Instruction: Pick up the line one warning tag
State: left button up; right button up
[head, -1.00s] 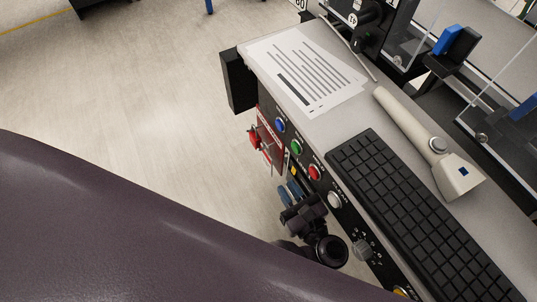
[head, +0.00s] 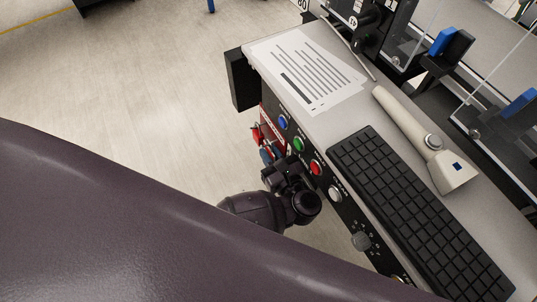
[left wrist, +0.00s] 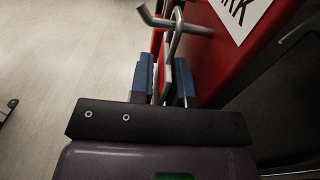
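The warning tag (left wrist: 167,78) appears in the left wrist view as a thin red and pale piece, nearly edge-on, below a grey metal hook (left wrist: 176,30) on a red board (left wrist: 215,50). My left gripper (left wrist: 164,82) has its blue fingertips on either side of this piece, apart; a firm grip does not show. In the head view my left gripper (head: 270,154) is at the red items (head: 257,135) on the console's front face and partly covers them. Which line the tag belongs to cannot be read. My right gripper is out of view.
The console front carries blue (head: 283,122), green (head: 299,144) and red (head: 316,167) buttons close to my left gripper. On top are a printed sheet (head: 305,72), a keyboard (head: 420,215) and a handheld scanner (head: 425,140). Open floor (head: 140,90) lies left.

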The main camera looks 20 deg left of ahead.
pick_arm(q)
jog(key=shift+w+a, duration=0.1)
jog(key=shift+a, duration=0.05)
grip_shut()
